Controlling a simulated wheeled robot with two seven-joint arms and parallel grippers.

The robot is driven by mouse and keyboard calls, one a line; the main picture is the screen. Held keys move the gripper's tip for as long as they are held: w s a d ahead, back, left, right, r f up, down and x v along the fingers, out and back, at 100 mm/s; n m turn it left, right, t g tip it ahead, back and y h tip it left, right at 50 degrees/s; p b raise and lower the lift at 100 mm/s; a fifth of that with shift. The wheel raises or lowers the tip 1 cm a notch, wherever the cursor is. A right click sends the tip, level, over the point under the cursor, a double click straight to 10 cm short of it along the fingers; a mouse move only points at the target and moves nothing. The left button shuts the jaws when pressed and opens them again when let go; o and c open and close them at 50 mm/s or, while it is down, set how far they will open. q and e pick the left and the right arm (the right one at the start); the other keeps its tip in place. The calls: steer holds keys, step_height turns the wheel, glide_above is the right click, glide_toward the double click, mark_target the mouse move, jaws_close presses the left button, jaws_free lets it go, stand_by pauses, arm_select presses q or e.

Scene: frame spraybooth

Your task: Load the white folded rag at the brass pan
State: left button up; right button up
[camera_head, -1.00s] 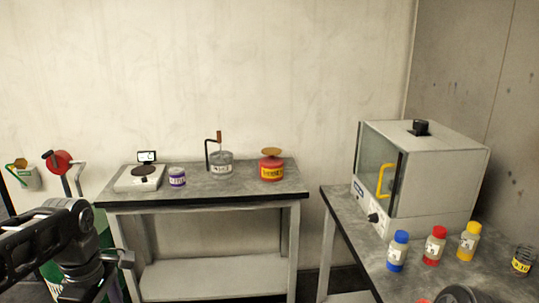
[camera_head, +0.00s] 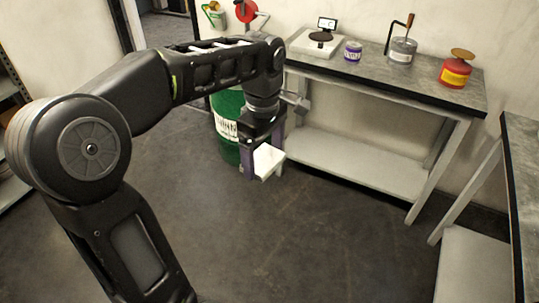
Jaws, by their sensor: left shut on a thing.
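The white folded rag (camera_head: 269,163) is held in my left gripper (camera_head: 262,155), which is shut on it and points down. The rag hangs over the floor, in front of the green drum and left of the workbench's lower shelf. The brass pan (camera_head: 463,54) is a round, brownish dish on top of a red can (camera_head: 453,75) with a yellow label. That can stands at the right end of the grey workbench (camera_head: 420,88). The gripper and rag are well apart from the pan, lower and to its left. My right gripper is not in view.
A scale (camera_head: 318,42), a purple-labelled can (camera_head: 352,52) and a grey can with a crank (camera_head: 402,50) stand left of the red can. A green drum (camera_head: 226,117) is behind my left gripper. Another table (camera_head: 524,150) is at the right edge. The floor in front is clear.

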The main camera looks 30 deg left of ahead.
arm_select(q)
steer(key=w+d+f+m, duration=0.2)
steer(key=d+f+m, duration=0.2)
steer(key=f, duration=0.5)
steer(key=w+d+f+m, duration=0.2)
steer(key=d+f+m, duration=0.2)
steer(key=f+m, duration=0.3)
steer(key=w+d+f+m, duration=0.2)
steer(key=d+f+m, duration=0.2)
steer(key=f, duration=0.7)
steer(key=m, duration=0.2)
steer(key=shift+w+d+m, duration=0.25)
steer(key=shift+d+m, duration=0.05)
steer(key=shift+r, duration=0.1)
